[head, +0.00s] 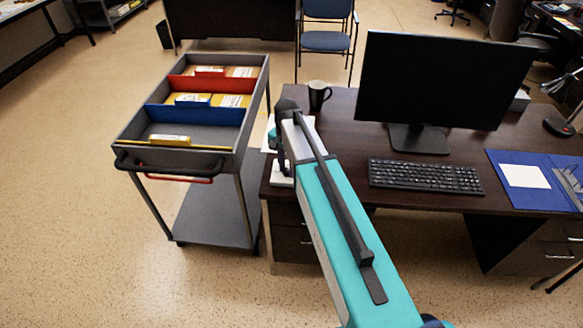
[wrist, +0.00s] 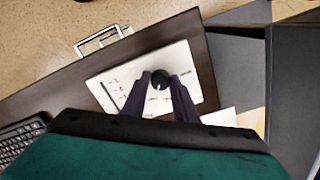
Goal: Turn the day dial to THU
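The day dial is a white panel (wrist: 104,93) with a round black knob (wrist: 160,77) and small dark markings, lying on the desk near its left edge. The markings are too small to read, so the dial's setting cannot be told. My gripper (wrist: 161,82) is above the panel, its two dark fingers apart at either side of the knob. Whether they touch the knob cannot be told. In the head view, the gripper (head: 280,158) points down at the desk's left end, and my arm hides most of the panel (head: 281,178).
A grey cart (head: 190,158) with folders stands left of the desk (head: 335,165). A dark mug (head: 318,95) stands behind my gripper. A monitor (head: 440,80), keyboard (head: 425,176) and blue mat (head: 555,195) are to the right. Floor is clear in front of the cart.

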